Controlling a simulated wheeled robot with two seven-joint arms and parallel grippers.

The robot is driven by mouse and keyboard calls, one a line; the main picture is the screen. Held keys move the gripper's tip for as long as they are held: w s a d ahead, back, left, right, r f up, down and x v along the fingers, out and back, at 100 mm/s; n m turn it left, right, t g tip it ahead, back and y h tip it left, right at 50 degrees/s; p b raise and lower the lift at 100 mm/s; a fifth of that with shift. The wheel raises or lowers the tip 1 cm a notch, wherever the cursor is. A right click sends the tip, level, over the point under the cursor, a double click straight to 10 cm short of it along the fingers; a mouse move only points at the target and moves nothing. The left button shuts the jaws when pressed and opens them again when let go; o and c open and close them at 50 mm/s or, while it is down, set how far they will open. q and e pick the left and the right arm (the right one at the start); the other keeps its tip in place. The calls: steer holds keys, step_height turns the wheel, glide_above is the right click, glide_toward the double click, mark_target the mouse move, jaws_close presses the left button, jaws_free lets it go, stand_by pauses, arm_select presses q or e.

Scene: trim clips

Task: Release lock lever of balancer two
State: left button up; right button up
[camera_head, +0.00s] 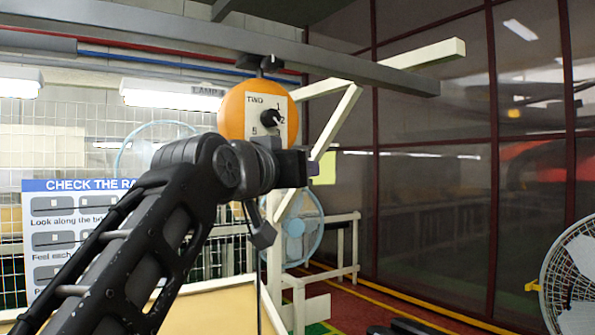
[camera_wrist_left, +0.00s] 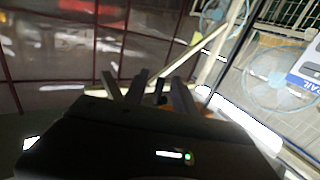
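Balancer two is an orange round housing (camera_head: 234,110) hanging from the overhead beam, with a white plate (camera_head: 255,104) marked TWO and a black dial knob (camera_head: 271,118). My left gripper (camera_head: 312,160) is just below the plate and covers the housing's lower part. In the left wrist view, its fingers (camera_wrist_left: 160,92) stand apart, with a small dark shape between them that I cannot identify. A sliver of orange (camera_wrist_left: 207,110) shows beside them. I cannot make out the lock lever for certain.
The grey overhead beam (camera_head: 180,37) crosses above. A white slanted post (camera_head: 335,130) stands right behind the balancer. A dark angled piece (camera_head: 262,235) hangs below my left wrist. A poster board (camera_head: 75,235) is at left; a fan (camera_head: 572,275) is at right.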

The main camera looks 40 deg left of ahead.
arm_select(q)
steer(key=b+v, duration=0.2)
steer(key=v, duration=0.5)
steer(key=shift+s, duration=0.2)
stand_by(0.4)
